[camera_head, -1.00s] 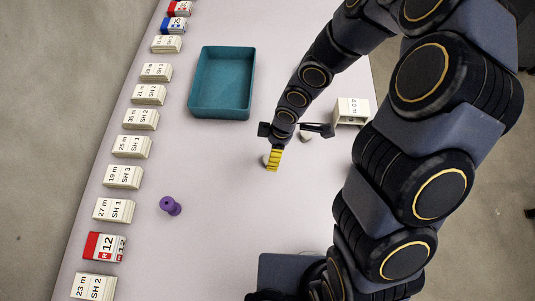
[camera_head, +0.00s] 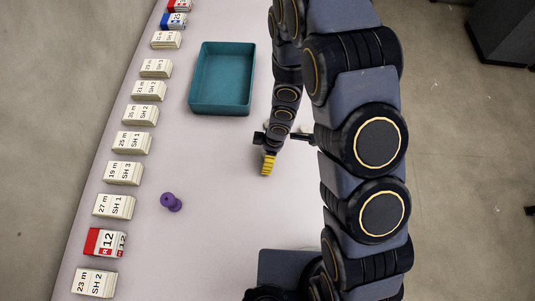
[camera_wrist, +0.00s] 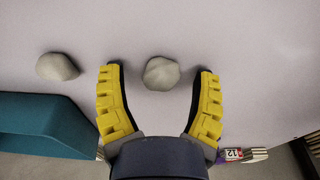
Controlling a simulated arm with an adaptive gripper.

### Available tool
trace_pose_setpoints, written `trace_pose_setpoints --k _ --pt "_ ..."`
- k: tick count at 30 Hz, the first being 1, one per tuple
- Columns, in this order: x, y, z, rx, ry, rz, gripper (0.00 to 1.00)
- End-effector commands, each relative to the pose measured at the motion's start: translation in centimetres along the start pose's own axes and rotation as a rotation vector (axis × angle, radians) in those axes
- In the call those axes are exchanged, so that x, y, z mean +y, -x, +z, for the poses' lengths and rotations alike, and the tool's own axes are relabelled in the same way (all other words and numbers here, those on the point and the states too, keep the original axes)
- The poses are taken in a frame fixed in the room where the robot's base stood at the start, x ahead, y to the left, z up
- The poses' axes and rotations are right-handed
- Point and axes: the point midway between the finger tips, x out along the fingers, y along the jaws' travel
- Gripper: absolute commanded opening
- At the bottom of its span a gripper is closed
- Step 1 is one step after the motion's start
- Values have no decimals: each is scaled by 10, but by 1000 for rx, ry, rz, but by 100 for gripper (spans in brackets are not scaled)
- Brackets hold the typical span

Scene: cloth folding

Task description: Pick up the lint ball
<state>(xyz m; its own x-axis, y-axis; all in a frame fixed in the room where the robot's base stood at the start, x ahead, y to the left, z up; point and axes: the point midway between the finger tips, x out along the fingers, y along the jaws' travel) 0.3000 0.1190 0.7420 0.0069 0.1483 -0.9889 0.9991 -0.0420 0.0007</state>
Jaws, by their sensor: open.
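A pale grey, rounded lint ball (camera_wrist: 161,73) lies on the table in the wrist view, between the tips of my gripper's yellow fingers. My gripper (camera_wrist: 159,70) is open, with a gap on each side of the ball. I cannot tell how high the fingertips are above the table. A second similar pale lump (camera_wrist: 57,66) lies to the left, outside the fingers. In the head view my gripper (camera_head: 268,164) is over the middle of the table, and the ball between the fingers is hidden there.
An empty teal tray (camera_head: 193,98) stands up and left of my gripper in the head view. A purple spool-like object (camera_head: 171,203) is at lower left. Several labelled boxes (camera_head: 123,173) line the left table edge. The table between is clear.

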Motion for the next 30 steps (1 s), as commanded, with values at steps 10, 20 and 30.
trace_pose_setpoints --k 10,20,30 --pt "0 -2 0 1 0 0 57" --pt "0 -2 0 1 0 -1 20" --pt "0 -1 0 1 0 -1 19"
